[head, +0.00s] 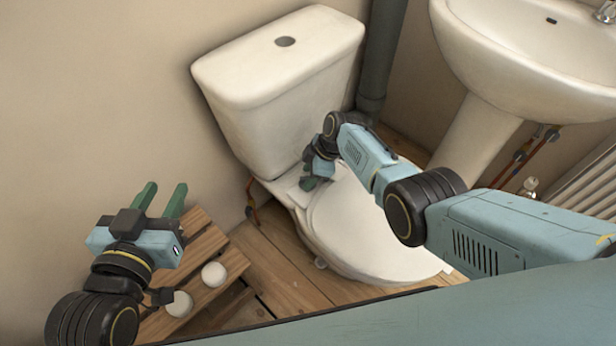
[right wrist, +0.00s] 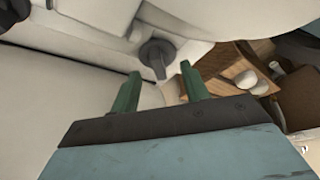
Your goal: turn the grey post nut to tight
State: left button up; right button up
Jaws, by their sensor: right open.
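The grey post nut (right wrist: 157,50) shows in the right wrist view as a dark grey knob with a narrower part pointing down the picture. It appears just past and between the green fingertips of my right gripper (right wrist: 159,78), which is open and empty. I cannot tell whether the fingers touch it. In the head view my right gripper (head: 312,181) is at the back of the toilet, beside the lid, and the nut cannot be made out there. My left gripper (head: 164,197) is open and empty, above a wooden slatted stand at the left.
The toilet cistern (head: 280,60) rises close behind my right gripper, and the toilet lid (head: 355,225) lies in front. The wooden stand (head: 208,248) holds two pale round things. A second dark part (right wrist: 14,10) shows at the wrist view's top left. A basin (head: 530,50) stands right.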

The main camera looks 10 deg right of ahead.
pick_arm(q)
jog(key=shift+w+d+r+t+h+b, duration=0.15)
jog(key=shift+r+t, duration=0.2)
jog(key=shift+r, duration=0.2)
jog(key=shift+w+d+r+t+h+b, duration=0.1)
jog(key=shift+r+t+h, duration=0.1)
jog(key=shift+r+t, duration=0.3)
jog(key=shift+w+d+r+t+h+b, duration=0.15)
jog(key=shift+r+t, duration=0.1)
jog(key=shift+r, duration=0.4)
pick_arm(e)
jog(key=shift+a+f, duration=0.2)
jog(key=shift+f, duration=0.25)
pick_arm(q)
jog(key=shift+s, duration=0.1)
pick_arm(e)
grip_shut()
